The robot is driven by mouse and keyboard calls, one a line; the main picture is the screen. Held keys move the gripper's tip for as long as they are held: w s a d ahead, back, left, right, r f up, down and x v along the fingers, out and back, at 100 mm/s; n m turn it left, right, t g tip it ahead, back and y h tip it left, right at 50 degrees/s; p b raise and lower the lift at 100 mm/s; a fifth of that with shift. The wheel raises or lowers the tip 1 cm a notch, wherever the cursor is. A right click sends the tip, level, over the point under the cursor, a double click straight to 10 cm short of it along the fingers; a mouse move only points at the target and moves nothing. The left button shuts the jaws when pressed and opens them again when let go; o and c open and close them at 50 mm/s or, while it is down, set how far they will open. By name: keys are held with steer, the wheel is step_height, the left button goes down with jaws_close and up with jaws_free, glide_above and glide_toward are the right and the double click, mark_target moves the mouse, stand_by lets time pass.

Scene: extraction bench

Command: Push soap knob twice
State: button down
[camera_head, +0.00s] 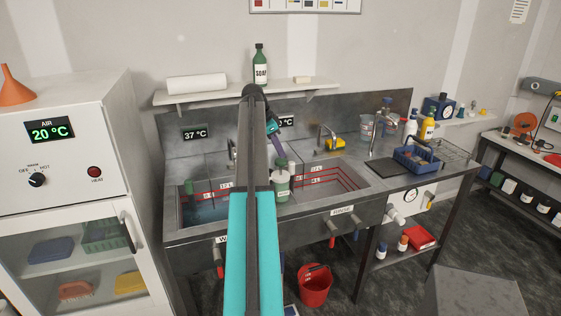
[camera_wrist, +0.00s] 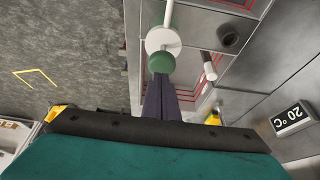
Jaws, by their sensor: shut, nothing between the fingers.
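A soap dispenser (camera_head: 282,187) with a pale body and green label stands upright on the divider between the two sink basins. Its green knob (camera_head: 281,162) is on top; in the wrist view the knob (camera_wrist: 160,62) sits above a round white cap (camera_wrist: 163,42) with a thin white spout. My gripper (camera_head: 279,157) points down at the dispenser, its dark fingers shut and empty. In the wrist view the gripper's fingertips (camera_wrist: 160,76) are right at the knob's edge. I cannot tell whether they touch it.
My arm hides part of the left basin. Taps (camera_head: 322,133) stand behind the sinks. A shelf (camera_head: 185,99) above holds a green SOAP bottle (camera_head: 260,66) and a paper roll (camera_head: 198,83). A blue basket (camera_head: 417,158) stands on the right. A red bucket (camera_head: 315,287) is below.

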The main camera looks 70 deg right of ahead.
mark_target(280, 160)
steer(key=shift+f+b, duration=0.3)
steer(key=shift+f, duration=0.75)
steer(key=shift+f+b, duration=0.45)
steer(key=shift+f, duration=0.45)
steer(key=shift+r, duration=0.15)
steer(key=shift+r+p, duration=0.85)
steer(key=shift+r, duration=0.95)
steer(key=shift+r+p, duration=1.25)
steer(key=shift+r, duration=1.75)
